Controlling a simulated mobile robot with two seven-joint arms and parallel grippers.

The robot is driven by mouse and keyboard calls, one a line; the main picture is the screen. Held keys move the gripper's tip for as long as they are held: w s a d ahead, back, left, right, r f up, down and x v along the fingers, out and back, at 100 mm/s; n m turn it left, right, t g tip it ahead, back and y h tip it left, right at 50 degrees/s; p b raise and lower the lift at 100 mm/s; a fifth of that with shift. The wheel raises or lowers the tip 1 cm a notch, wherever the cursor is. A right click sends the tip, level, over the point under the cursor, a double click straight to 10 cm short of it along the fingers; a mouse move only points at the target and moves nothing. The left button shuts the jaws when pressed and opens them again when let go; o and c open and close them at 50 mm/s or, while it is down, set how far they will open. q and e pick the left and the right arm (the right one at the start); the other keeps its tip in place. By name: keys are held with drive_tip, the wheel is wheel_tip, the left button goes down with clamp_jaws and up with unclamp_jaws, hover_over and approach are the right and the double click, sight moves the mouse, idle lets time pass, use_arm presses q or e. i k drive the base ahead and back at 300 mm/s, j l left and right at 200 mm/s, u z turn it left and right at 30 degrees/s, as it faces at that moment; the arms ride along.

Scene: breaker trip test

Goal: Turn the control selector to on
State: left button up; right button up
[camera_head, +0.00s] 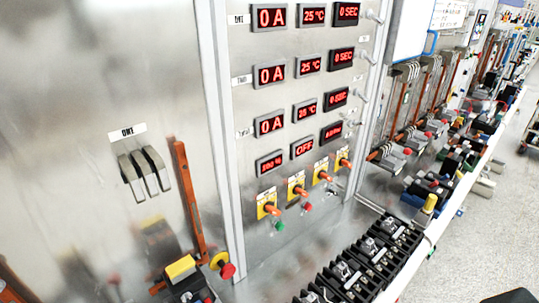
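A row of selectors with orange handles on yellow plates sits low on the metal panel. They are a left one (267,207), a second one (297,188), a third one (322,176) and a right one (343,160). Their labels are too small to read, so I cannot tell which is the control selector. A display (303,147) above them reads OFF. A green button (279,226) and a red button (307,208) sit just below the selectors. Neither of my grippers is in view.
Black terminal blocks (370,255) line the bench below the panel. Three grey levers (144,172) and a red-brown bar (188,200) stand out at left, above a red knob (227,270). More bars and breakers run along the right. The floor (480,240) beyond the bench is mostly clear.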

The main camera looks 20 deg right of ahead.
sight(330, 190)
drive_tip(key=i+l+u, duration=0.1)
drive_tip(key=l+u, duration=0.25)
drive_tip(key=l, duration=0.5)
drive_tip(key=l+u, duration=0.4)
drive_tip(key=l, duration=0.5)
drive_tip(key=k+l+u, duration=0.1)
drive_tip(key=l+u, duration=0.25)
drive_tip(key=l, duration=0.5)
